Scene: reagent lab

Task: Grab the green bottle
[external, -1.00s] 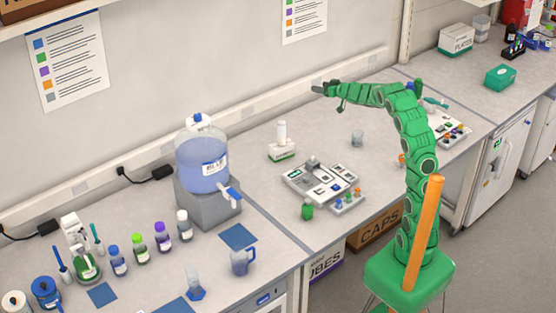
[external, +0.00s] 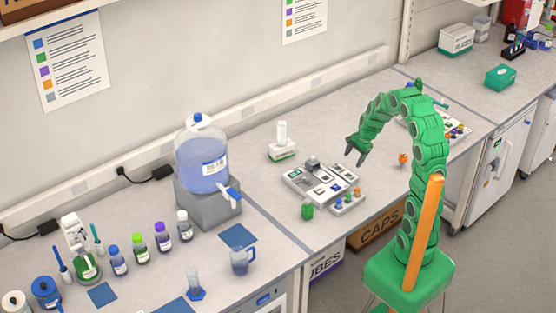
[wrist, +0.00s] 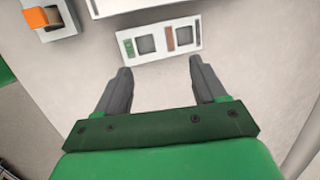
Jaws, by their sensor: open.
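A bottle with a bright green cap (external: 140,248) stands farther left in a row of bottles. A round flask with green contents (external: 85,268) is left of that row. My gripper (external: 355,157) is above the bench, right of and behind the tray station, apart from all of these. In the wrist view my gripper (wrist: 160,66) is open and empty, with its two grey fingers spread. None of the green items is recognisable in the wrist view.
The tray station (external: 310,181) lies left of and below my gripper; one white panel (wrist: 158,43) shows ahead of the fingers in the wrist view. A white device (external: 282,150) and a large carboy (external: 202,165) stand behind and left.

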